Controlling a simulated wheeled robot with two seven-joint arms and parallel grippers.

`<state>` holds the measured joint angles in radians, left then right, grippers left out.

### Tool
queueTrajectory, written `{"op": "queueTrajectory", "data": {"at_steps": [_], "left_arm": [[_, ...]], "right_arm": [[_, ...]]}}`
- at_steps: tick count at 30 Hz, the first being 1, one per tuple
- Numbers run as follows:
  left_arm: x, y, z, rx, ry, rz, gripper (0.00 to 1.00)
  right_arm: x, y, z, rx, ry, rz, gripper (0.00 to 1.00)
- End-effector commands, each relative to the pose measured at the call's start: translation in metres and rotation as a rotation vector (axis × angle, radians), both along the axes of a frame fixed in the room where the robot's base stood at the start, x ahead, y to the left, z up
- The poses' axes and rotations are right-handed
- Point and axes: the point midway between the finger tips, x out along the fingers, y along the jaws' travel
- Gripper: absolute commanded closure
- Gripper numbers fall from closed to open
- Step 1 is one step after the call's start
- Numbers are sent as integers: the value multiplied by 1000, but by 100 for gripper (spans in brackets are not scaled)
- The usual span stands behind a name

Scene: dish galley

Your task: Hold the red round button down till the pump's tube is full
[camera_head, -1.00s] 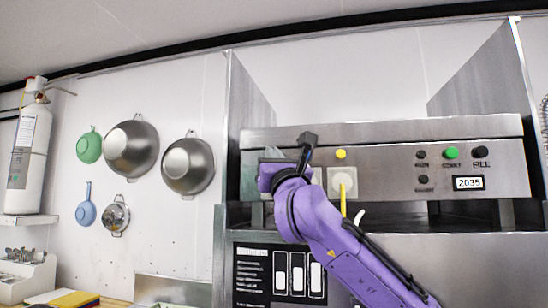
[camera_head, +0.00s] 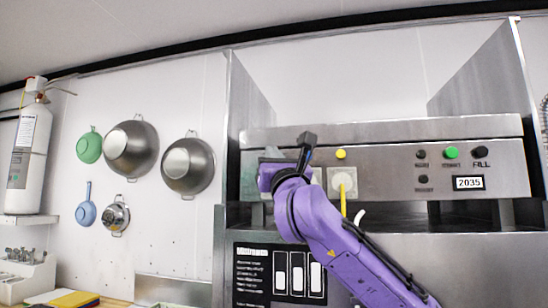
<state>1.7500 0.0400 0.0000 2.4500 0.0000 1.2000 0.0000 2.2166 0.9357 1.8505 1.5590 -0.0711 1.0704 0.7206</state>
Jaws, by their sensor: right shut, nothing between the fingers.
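My right arm comes in from the lower right, and its purple gripper (camera_head: 270,177) is at the left part of the steel machine front (camera_head: 400,178). The fingers are shut with nothing between them; their tips are mostly hidden by the wrist. No red round button shows; the area behind my gripper is hidden, so I cannot tell whether it touches one. A pale square plate (camera_head: 342,183) with a round white part sits just right of my wrist. A yellow strip (camera_head: 343,204) hangs below it; I cannot tell if it is the pump's tube. My left gripper is not in view.
The front also carries a yellow button (camera_head: 340,154), a green button (camera_head: 450,152), black knobs (camera_head: 480,151) and a "2035" display (camera_head: 468,183). A black panel with white bars (camera_head: 280,271) is below. Bowls (camera_head: 131,149) hang on the left wall beside a white cylinder (camera_head: 27,160).

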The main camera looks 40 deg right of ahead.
Motion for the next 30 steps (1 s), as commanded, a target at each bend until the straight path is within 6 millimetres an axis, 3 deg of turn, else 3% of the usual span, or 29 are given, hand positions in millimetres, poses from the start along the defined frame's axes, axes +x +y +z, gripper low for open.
{"op": "queueTrajectory", "data": {"at_steps": [30], "left_arm": [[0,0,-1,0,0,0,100]], "right_arm": [[7,-7,0,0,0,0,100]]}}
